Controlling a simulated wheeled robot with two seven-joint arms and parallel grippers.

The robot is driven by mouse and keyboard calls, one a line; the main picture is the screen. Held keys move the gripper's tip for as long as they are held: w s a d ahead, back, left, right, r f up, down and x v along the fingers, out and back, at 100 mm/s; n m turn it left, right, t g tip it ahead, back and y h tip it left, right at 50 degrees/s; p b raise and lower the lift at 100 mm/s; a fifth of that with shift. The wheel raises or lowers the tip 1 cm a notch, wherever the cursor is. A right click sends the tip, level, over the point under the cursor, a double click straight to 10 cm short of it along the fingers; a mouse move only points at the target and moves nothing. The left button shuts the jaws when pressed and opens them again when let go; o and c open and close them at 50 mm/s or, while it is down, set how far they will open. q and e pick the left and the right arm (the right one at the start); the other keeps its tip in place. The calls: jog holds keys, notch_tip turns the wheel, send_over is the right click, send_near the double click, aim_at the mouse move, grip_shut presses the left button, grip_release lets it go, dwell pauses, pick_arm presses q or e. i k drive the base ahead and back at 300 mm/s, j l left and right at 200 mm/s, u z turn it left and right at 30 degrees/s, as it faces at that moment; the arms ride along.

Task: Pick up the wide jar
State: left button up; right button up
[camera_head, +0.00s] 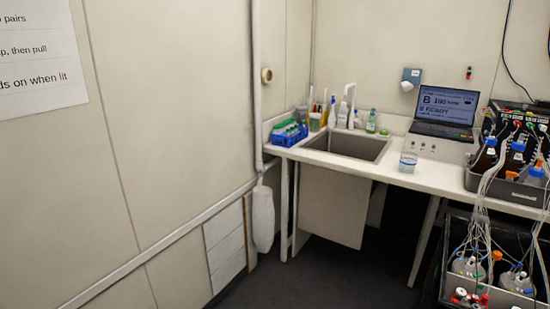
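A short, wide clear jar or beaker (408,162) with what looks like some clear bluish content stands upright on the white bench, right of the sink and in front of the laptop. It is small in the view, and I cannot tell for sure that it is the wide jar. Brown bottles with blue caps (516,152) stand in a grey tray (478,182) at the right. Neither of my grippers is in view.
The white bench (440,180) runs along the back wall, with a sink (350,145), a blue rack (287,134) and a laptop (445,110). A black crate (455,235) with tubed vessels stands at the lower right. Dark floor (320,280) is clear in front.

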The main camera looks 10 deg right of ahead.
aim_at(408, 160)
jog(key=i+z, duration=0.35)
jog(key=i, duration=0.2)
jog(key=i+j+z, duration=0.3)
jog(key=i, duration=0.25)
jog(key=i+z, duration=0.2)
jog(key=z, duration=0.25)
jog(key=i+z, duration=0.25)
jog(key=z, duration=0.15)
jog(key=i+j+z, duration=0.1)
jog(key=z, duration=0.35)
jog(key=i+j+z, duration=0.2)
jog(key=z, duration=0.2)
jog(key=i+j+z, duration=0.7)
jog(key=j, duration=0.1)
